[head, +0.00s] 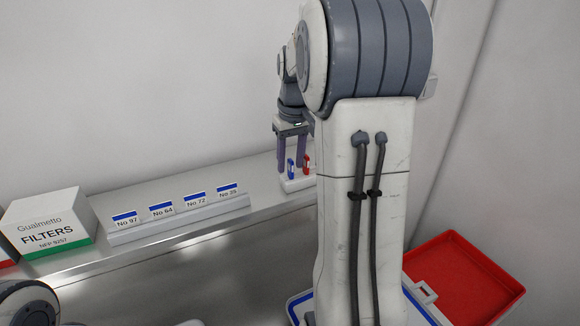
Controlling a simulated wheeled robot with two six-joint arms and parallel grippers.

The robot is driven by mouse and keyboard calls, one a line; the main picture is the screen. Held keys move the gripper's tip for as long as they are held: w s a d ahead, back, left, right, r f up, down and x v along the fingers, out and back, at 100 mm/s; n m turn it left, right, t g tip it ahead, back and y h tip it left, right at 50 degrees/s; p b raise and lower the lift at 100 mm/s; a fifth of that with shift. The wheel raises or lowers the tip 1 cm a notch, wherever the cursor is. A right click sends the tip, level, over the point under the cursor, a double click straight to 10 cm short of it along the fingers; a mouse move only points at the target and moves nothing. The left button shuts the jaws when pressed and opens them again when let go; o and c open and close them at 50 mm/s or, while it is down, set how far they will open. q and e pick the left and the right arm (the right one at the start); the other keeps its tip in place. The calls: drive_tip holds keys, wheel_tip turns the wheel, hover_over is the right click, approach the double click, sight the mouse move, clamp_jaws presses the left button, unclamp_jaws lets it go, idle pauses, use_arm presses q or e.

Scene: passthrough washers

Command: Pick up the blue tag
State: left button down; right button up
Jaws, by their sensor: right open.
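The blue tag (291,167) stands upright in a small white holder (295,184) near the far end of the metal shelf. A red tag (306,164) stands just right of it in the same holder. My right gripper (291,168) points down over the holder, its fingers open. Its fingertips are level with the blue tag and appear to be around or just in front of it; I cannot tell whether they touch it. My right arm hides the right side of the holder. At the lower left only part of my left arm shows; its gripper is out of view.
On the shelf (190,232) stand a rack (180,224) of several numbered cards and a white and green filters box (50,222). A red open container (462,280) and a blue-rimmed one (297,308) are at the lower right. The wall is close behind the shelf.

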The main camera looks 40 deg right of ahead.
drive_tip(key=shift+f, duration=0.5)
drive_tip(key=shift+c, duration=0.3)
clamp_jaws()
drive_tip(key=shift+r, duration=0.1)
